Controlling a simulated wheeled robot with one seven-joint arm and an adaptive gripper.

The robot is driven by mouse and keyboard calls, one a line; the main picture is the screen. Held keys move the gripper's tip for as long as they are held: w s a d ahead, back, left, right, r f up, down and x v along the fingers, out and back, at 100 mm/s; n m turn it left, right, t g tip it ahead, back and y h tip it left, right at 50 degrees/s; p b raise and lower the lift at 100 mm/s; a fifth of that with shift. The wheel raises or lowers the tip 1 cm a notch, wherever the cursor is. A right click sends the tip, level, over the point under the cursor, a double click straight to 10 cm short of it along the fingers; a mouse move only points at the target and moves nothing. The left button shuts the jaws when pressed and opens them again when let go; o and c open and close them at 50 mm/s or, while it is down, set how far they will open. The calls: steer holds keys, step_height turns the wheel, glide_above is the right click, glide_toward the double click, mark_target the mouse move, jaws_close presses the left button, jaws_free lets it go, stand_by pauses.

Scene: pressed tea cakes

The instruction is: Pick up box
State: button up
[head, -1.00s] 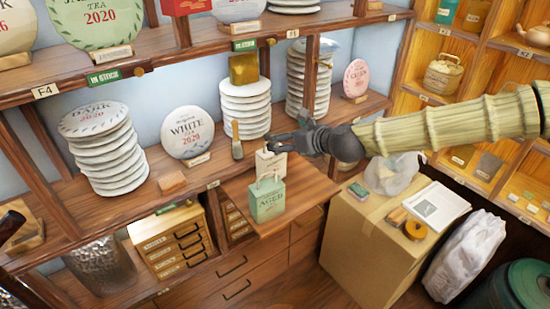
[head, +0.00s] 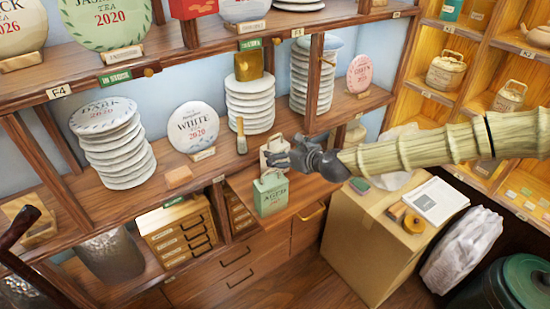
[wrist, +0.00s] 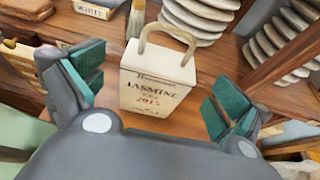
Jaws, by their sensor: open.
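A cream tea box (wrist: 156,88) with a loop handle, marked Jasmine 2015, stands upright on the wooden surface. In the wrist view it sits ahead, between my open fingers, with a gap on both sides. In the head view the cream box (head: 273,145) is partly hidden behind my gripper (head: 272,159). A green box (head: 270,195) with a handle, marked Aged, stands just in front of it on the pull-out board (head: 305,188). My gripper is open and empty; its teal finger pads (wrist: 88,68) show in the wrist view.
Stacked pressed tea cakes (head: 115,145) and a White 2020 cake (head: 193,127) stand on the shelf behind. A brush (head: 241,136) leans near the cream box. A cardboard carton (head: 370,245) stands at the right, below my arm.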

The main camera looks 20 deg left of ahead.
steer(key=shift+w+a+p, duration=0.3)
steer(key=shift+a+p, duration=0.1)
steer(key=shift+a, duration=0.05)
steer(key=shift+p+x, duration=0.65)
steer(key=shift+x, duration=1.2)
steer(key=shift+d+f, duration=0.1)
steer(key=shift+f, duration=0.05)
steer(key=c, duration=1)
